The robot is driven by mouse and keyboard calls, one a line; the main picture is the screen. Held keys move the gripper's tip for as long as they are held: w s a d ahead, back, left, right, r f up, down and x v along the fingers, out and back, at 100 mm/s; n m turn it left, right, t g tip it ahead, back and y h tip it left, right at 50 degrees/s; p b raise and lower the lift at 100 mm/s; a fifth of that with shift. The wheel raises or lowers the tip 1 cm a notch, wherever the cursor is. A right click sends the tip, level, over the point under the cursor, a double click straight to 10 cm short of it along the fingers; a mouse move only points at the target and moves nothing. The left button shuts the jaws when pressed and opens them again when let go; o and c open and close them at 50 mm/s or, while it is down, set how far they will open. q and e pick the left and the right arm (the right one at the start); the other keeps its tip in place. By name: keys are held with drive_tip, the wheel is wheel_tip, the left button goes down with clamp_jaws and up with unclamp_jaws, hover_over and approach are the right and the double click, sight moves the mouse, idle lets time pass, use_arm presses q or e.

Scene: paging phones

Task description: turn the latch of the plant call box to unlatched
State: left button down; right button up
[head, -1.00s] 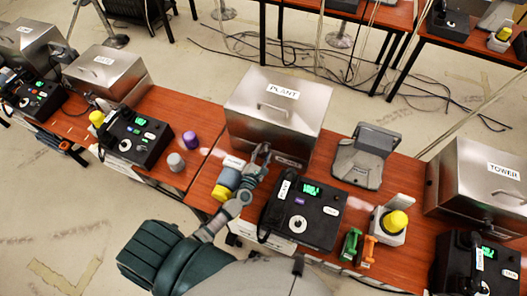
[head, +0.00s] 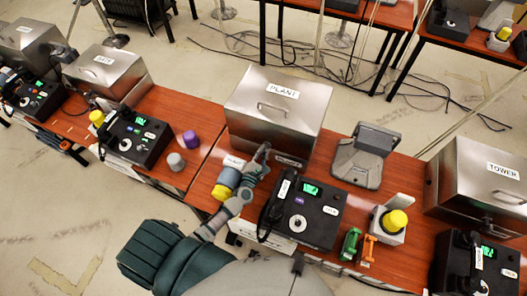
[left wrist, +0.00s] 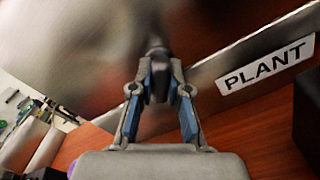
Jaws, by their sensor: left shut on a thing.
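The plant call box (head: 262,122) is a closed silver metal box with a top handle and a PLANT label, standing on the red-brown table. My left gripper (head: 262,153) is at its lower front face, left of the small front label. In the left wrist view the gripper (left wrist: 158,92) is shut on a dark, blurred latch (left wrist: 156,58) that sticks out from the box front, with a PLANT plate (left wrist: 265,64) to the right. The gripper hides the latch in the head view, and I cannot tell its angle. My right gripper is not in view.
A black desk phone (head: 305,213) stands just right of my left gripper. A grey tablet-like stand (head: 362,160), a yellow beacon (head: 394,220) and the TOWER box (head: 478,180) are farther right.

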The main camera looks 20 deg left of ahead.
use_arm(q)
drive_tip(key=m+p, duration=0.1)
drive_tip(key=m, duration=0.4)
drive_tip(key=shift+p, duration=0.4)
drive_tip(key=m, duration=0.2)
drive_tip(key=m+p, duration=0.1)
drive_tip(key=m, duration=0.1)
drive_tip(key=shift+s+d+f+m, duration=0.1)
drive_tip(key=shift+f+m, duration=0.05)
drive_tip(key=shift+m, duration=0.45)
drive_tip(key=shift+f, duration=0.15)
drive_tip(key=c, duration=1.2)
unclamp_jaws()
drive_tip(key=shift+o, duration=0.4)
drive_tip(key=s, duration=1.2)
drive_tip(key=shift+d, duration=0.35)
